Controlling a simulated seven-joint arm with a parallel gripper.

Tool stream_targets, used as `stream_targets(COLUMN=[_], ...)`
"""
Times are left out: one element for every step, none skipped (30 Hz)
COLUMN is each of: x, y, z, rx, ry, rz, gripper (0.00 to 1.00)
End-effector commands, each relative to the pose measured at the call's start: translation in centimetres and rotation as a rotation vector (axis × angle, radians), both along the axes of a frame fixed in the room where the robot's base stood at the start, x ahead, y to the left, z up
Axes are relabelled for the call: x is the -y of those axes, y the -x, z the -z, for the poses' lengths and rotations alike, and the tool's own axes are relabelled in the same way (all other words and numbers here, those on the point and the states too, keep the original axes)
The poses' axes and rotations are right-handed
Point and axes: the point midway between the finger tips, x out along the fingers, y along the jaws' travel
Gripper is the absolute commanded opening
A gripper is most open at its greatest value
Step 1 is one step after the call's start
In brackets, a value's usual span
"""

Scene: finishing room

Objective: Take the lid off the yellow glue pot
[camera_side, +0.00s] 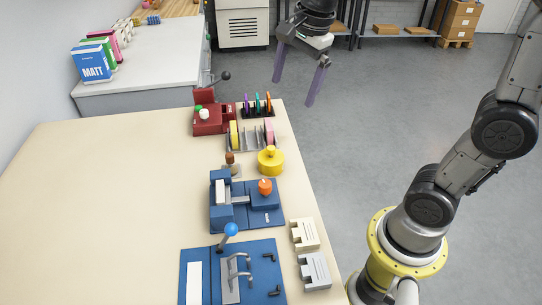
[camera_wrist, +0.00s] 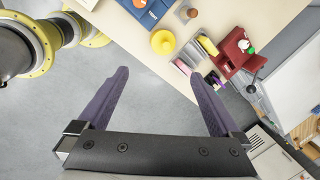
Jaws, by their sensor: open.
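The yellow glue pot (camera_side: 271,162) stands upright near the right edge of the table, with a round knobbed lid (camera_side: 270,151) on top. It also shows in the wrist view (camera_wrist: 163,42), beyond my fingertips. My gripper (camera_side: 301,88) is open and empty, with two purple fingers. It hangs beyond the table's far right corner, over the floor and well away from the pot. In the wrist view my gripper (camera_wrist: 163,78) has its fingers wide apart with nothing between them.
A rack with yellow and pink pieces (camera_side: 252,137) stands just behind the pot, and a red device (camera_side: 212,118) is behind that. A small brown-knobbed object (camera_side: 230,163) is left of the pot. A blue fixture (camera_side: 232,206) lies in front. The table's left side (camera_side: 110,200) is clear.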

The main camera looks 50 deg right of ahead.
Motion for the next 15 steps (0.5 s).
stream_targets(x=[0.3, 0.5, 0.7, 0.9, 1.0, 1.2, 1.3, 1.4, 1.6, 1.6, 1.7, 1.8, 1.8, 1.8, 1.8], y=[-1.9, -2.8, -3.9, -4.6, -5.3, -6.1, -6.5, -6.9, -7.2, -7.3, -7.4, -7.4, -7.4, -7.4, -7.4], z=[1.2, 1.7, 2.6, 3.3, 3.9, 4.8, 5.5, 6.1, 6.8, 7.4, 7.8, 8.3, 8.7, 8.9, 9.3], rx=[-0.044, -0.064, -0.09, -0.109, -0.126, -0.148, -0.164, -0.177, -0.193, -0.206, -0.217, -0.23, -0.236, -0.242, -0.244], ry=[-0.015, -0.023, -0.029, -0.032, -0.034, -0.034, -0.034, -0.034, -0.033, -0.033, -0.034, -0.033, -0.033, -0.033, -0.033], rz=[0.07, 0.107, 0.146, 0.167, 0.18, 0.186, 0.187, 0.189, 0.192, 0.193, 0.194, 0.195, 0.196, 0.196, 0.197], gripper=[1.0, 1.0, 1.0, 1.0, 1.0, 1.0, 1.0, 1.0, 1.0, 1.0, 1.0, 1.0, 1.0, 1.0, 1.0])
